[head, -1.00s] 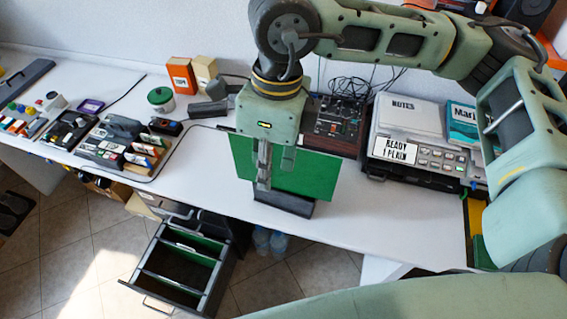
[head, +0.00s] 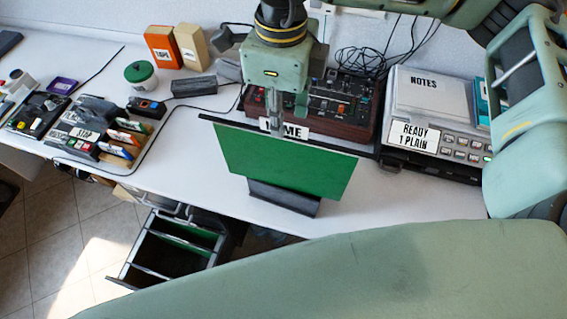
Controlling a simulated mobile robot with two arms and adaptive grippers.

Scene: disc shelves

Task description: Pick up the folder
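The green folder (head: 290,165) stands upright, its broad face toward me, with a dark rail along its top edge and a white label (head: 293,131) ending in "ME". Its lower edge is at a black stand (head: 283,197) on the white table. My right gripper (head: 285,118) comes down from above at the middle of the folder's top edge. One finger overlaps the label, hiding part of its text. The finger gap is too small to read, so I cannot tell whether it grips the folder. My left gripper is not in view.
A red-brown control box (head: 340,115) stands close behind the folder. A grey machine (head: 440,140) with notes is to the right. An open drawer (head: 170,250) lies below the table edge.

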